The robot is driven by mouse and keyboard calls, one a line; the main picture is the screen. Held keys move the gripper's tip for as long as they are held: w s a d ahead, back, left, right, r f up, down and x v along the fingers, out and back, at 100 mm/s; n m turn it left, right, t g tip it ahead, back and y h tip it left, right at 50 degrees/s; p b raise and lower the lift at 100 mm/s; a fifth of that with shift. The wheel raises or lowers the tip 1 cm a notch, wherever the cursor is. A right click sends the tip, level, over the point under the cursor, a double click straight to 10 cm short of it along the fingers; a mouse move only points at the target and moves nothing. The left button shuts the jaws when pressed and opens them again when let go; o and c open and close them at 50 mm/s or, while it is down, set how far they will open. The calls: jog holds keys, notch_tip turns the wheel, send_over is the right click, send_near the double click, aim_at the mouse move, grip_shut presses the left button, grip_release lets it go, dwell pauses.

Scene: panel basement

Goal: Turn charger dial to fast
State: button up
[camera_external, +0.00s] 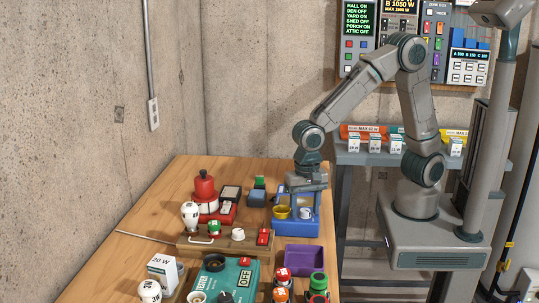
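A blue device (297,226), which may be the charger, stands near the right edge of the wooden table. A yellow round part (282,212) and a pale round part (305,213) show on its front; I cannot tell for certain which one is a dial, and no setting is readable. My gripper (305,188) points down right over the back of this device and hides part of its top. Its fingers are too small and too covered to tell whether they are open or shut, or whether they touch the device.
A red device (206,190), a wooden base (228,243) with a bulb, a teal tester (225,282), a purple tray (305,257) and several red and green capped items crowd the table. Bare wood lies at the back left. A wall panel (400,30) and a shelf stand behind.

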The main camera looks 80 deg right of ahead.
aim_at(305, 210)
notch_tip(305, 210, up, 14)
dwell(0.6)
jog(key=shift+f, duration=0.1)
jog(key=s+d+f+n+t, duration=0.1)
jog(key=s+d+f+n, duration=0.1)
jog(key=s+d+n, duration=0.5)
jog(key=s+d+f+n+t, duration=0.1)
jog(key=s+d+n+t, duration=0.1)
jog(key=s+d+n, duration=0.4)
jog(key=s+d, duration=0.1)
jog(key=d, duration=0.4)
jog(key=shift+f+n, duration=0.35)
jog(key=shift+n, duration=0.05)
dwell(1.6)
